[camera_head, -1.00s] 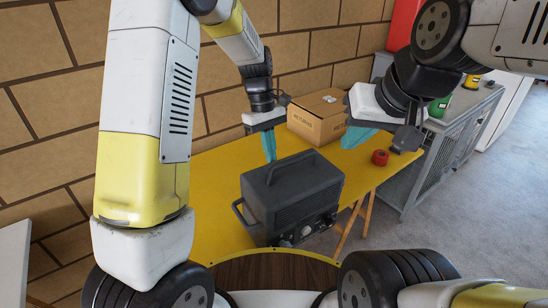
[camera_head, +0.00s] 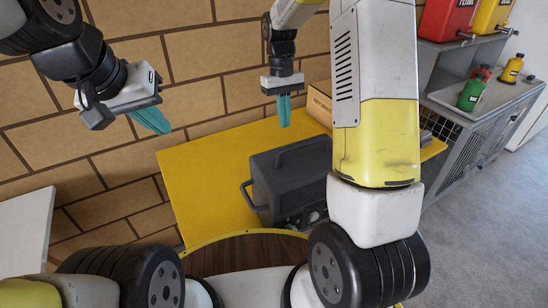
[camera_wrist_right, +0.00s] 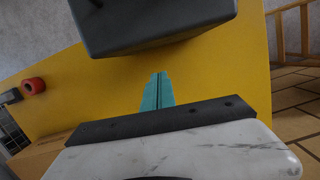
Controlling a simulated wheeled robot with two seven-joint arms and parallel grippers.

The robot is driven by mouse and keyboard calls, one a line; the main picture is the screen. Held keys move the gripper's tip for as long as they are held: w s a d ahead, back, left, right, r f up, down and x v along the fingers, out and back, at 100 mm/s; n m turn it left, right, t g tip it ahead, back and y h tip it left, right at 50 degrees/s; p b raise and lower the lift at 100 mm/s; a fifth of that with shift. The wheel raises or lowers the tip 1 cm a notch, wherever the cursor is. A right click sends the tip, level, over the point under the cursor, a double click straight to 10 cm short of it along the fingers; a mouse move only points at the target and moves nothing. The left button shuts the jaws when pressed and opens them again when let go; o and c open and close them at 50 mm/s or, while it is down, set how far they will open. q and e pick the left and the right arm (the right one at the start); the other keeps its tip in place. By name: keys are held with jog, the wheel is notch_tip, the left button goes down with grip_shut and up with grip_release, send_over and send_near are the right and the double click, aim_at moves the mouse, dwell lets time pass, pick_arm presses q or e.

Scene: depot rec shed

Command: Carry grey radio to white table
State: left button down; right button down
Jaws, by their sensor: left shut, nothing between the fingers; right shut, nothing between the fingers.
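A white tabletop (camera_head: 24,232) shows at the left edge, possibly the white table. My left gripper (camera_head: 152,121) is shut and empty, in the air left of the radio and apart from it. My right gripper (camera_head: 284,111) is shut and empty, beyond the radio; its teal fingers (camera_wrist_right: 157,92) show over yellow tabletop.
A cardboard box (camera_head: 319,103) stands at the back, partly hidden. A red roll (camera_wrist_right: 33,87) lies on the yellow table. A grey cabinet (camera_head: 482,140) at right carries bottles and cans. A brick wall runs behind. The yellow table's left part is clear.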

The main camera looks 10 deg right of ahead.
jog(key=s+f, duration=0.5)
jog(key=f, duration=0.7)
jog(key=shift+d, duration=0.3)
jog(key=shift+f, duration=0.1)
